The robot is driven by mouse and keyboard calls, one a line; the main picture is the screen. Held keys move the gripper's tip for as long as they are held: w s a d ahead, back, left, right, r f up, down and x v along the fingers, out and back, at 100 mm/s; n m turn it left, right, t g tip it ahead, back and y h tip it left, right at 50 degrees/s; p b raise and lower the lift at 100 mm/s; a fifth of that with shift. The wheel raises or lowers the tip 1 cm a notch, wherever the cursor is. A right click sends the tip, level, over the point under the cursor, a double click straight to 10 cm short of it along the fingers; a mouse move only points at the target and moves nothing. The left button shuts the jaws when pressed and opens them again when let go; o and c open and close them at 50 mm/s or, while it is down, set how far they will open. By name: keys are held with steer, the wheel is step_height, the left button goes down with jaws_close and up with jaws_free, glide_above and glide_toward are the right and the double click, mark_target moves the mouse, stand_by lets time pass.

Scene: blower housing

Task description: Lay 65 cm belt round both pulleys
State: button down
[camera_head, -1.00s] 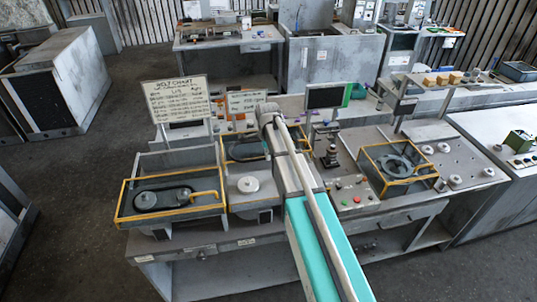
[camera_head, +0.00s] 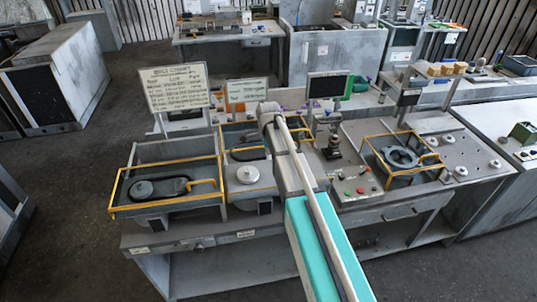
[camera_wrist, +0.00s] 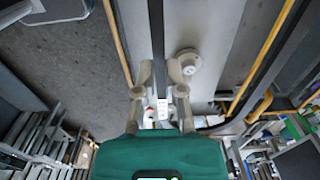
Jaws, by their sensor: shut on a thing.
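My gripper (camera_wrist: 160,82) is in the wrist view, its two pale fingers closed on a narrow dark strip, which looks like the belt (camera_wrist: 157,35). The strip runs straight up out of the picture; a white printed label (camera_wrist: 163,108) shows between the fingers. In the head view my arm hides the gripper. The left yellow-railed bay (camera_head: 132,209) holds a dark oval shape (camera_head: 160,188) with round ends; I cannot tell whether this is the pulley pair. Another railed bay behind my wrist holds a similar dark oval (camera_head: 249,153), partly hidden.
Yellow rails (camera_wrist: 118,40) flank the gripper. A chart board (camera_head: 174,88) and a monitor (camera_head: 327,85) stand behind. A railed ring (camera_head: 402,158) is at right.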

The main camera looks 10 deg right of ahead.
steer(key=b, duration=1.1)
glide_toward(268, 183)
steer(key=shift+w+d+f, duration=0.1)
steer(key=shift+f, duration=1.15)
steer(key=shift+w+f, duration=0.1)
steer(key=shift+f, duration=1.2)
steer(key=shift+f+b, duration=1)
steer(key=shift+f, duration=0.05)
steer(key=c, duration=0.7)
jaws_free()
steer(key=shift+o, duration=0.2)
steer(key=shift+r, duration=0.1)
steer(key=shift+r+p, duration=1.15)
steer(key=shift+p, duration=0.15)
steer(key=shift+r+p, duration=2.5)
steer(key=shift+r, duration=0.05)
